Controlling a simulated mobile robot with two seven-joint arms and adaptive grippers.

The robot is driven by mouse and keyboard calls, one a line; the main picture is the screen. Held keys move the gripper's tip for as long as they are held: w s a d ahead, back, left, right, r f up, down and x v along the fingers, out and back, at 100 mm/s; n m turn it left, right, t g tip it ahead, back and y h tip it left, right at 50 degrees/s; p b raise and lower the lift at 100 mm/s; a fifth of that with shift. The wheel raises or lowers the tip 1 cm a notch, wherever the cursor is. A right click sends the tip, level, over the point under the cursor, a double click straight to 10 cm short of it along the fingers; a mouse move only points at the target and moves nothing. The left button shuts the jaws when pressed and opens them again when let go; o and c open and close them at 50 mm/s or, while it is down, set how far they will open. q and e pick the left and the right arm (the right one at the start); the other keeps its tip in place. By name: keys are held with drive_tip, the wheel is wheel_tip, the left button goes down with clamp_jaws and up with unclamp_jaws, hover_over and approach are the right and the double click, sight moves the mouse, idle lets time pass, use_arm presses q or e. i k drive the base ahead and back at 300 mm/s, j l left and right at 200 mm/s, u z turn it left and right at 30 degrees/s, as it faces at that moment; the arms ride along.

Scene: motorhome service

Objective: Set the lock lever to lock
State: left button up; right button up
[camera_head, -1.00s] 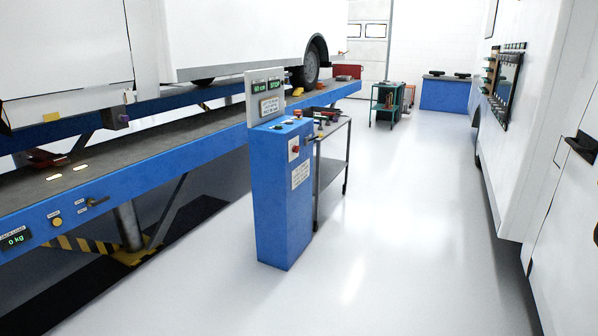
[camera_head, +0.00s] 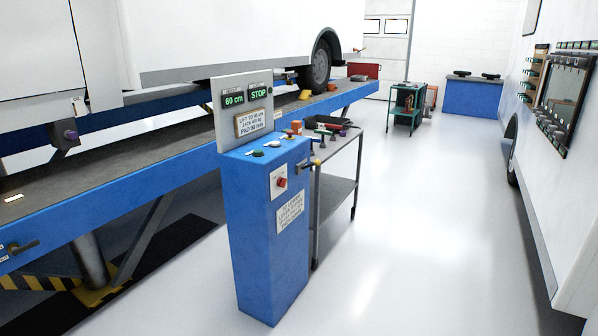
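A blue control console (camera_head: 250,240) stands upright on the floor in the middle of the view. I cannot read the lever's setting. Beside it is a red button on a pale plate (camera_head: 280,182), and below is a label mentioning a lever (camera_head: 290,215). The display panel above (camera_head: 241,103) reads "60 cm" and "STOP". Another dark lever (camera_head: 24,247) sits on the blue lift rail at the left edge. Neither of my grippers is in view.
The blue lift platform (camera_head: 150,206) runs along the left, with a white vehicle (camera_head: 200,35) on it. A grey tool trolley (camera_head: 340,190) stands right behind the console. Another white vehicle (camera_head: 560,195) lines the right. The floor between (camera_head: 420,230) is clear.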

sight(316, 163)
drive_tip(key=i+l, duration=0.35)
drive_tip(key=l, duration=0.15)
drive_tip(key=i+z, duration=0.15)
drive_tip(key=i, duration=0.9)
drive_tip(key=i+j+z, duration=0.2)
drive_tip(key=i, duration=0.8)
